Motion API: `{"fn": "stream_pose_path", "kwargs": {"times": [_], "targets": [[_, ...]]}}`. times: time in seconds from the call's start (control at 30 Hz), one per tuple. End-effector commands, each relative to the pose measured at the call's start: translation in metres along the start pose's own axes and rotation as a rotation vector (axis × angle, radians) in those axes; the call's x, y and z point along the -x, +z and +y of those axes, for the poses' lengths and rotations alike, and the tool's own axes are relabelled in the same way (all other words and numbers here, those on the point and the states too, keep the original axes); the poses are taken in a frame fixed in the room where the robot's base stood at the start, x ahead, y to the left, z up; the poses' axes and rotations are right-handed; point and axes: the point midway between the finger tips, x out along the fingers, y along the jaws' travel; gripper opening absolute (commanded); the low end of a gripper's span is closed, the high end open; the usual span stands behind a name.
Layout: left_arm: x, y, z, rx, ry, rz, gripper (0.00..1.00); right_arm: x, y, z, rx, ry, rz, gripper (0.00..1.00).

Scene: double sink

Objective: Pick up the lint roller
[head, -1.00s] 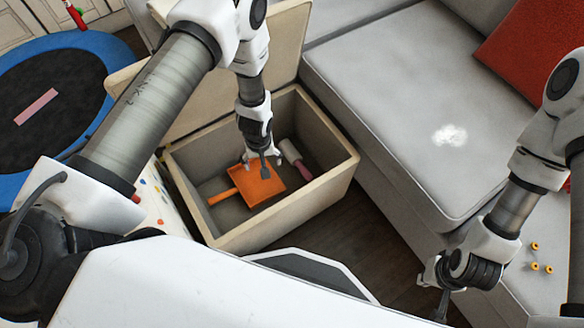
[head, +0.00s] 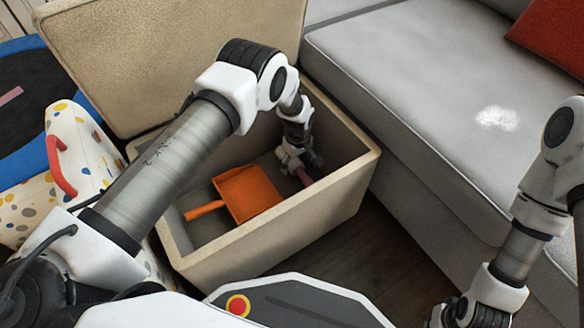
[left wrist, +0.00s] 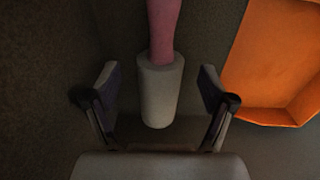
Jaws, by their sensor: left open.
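The lint roller lies inside the open storage box (head: 290,228). In the left wrist view its pale roller head (left wrist: 160,95) lies between my open fingers, with the pink handle (left wrist: 164,28) pointing away toward the top. My left gripper (head: 303,166) is down in the box at the roller, and also shows in the left wrist view (left wrist: 158,85). Its fingers stand on both sides, visibly apart from it. My right gripper (head: 442,314) is cut off at the bottom edge.
An orange dustpan (head: 250,192) lies in the box beside the roller. The raised lid (head: 170,55) stands behind. A grey sofa (head: 410,95) borders the box on the right. A spotted thing with a red handle (head: 60,165) stands at left.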

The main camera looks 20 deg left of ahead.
Motion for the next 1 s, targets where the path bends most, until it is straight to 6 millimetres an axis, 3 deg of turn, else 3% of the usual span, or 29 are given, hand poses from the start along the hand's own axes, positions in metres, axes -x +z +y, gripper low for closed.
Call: {"fn": "stream_pose_path", "kwargs": {"times": [0.03, 0.07, 0.3, 0.37, 0.5, 0.83, 1.0], "targets": [[-0.018, 0.000, -0.001, 0.000, -0.001, 0.000, 0.83, -0.015, -0.001, 0.000, 0.001, 0.001, 0.004, 0.00], [-0.021, 0.000, -0.001, 0.000, -0.001, 0.000, 0.83, -0.017, -0.002, 0.000, 0.002, 0.001, 0.007, 0.00], [-0.020, 0.000, 0.000, -0.001, 0.000, 0.002, 0.83, -0.015, -0.004, 0.000, 0.005, 0.001, 0.011, 0.00], [-0.020, 0.000, -0.001, -0.001, 0.000, 0.002, 0.65, -0.015, -0.004, 0.000, 0.005, 0.001, 0.011, 0.00], [-0.020, 0.000, -0.001, -0.001, 0.000, 0.001, 0.15, -0.015, -0.004, 0.000, 0.005, 0.001, 0.011, 0.00], [-0.017, 0.000, -0.001, -0.001, 0.000, 0.002, 0.14, -0.012, -0.003, 0.000, 0.005, 0.001, 0.010, 0.00], [0.017, 0.000, 0.000, -0.001, 0.001, 0.002, 0.14, 0.012, 0.000, 0.000, 0.000, 0.000, -0.001, 0.00]]}}
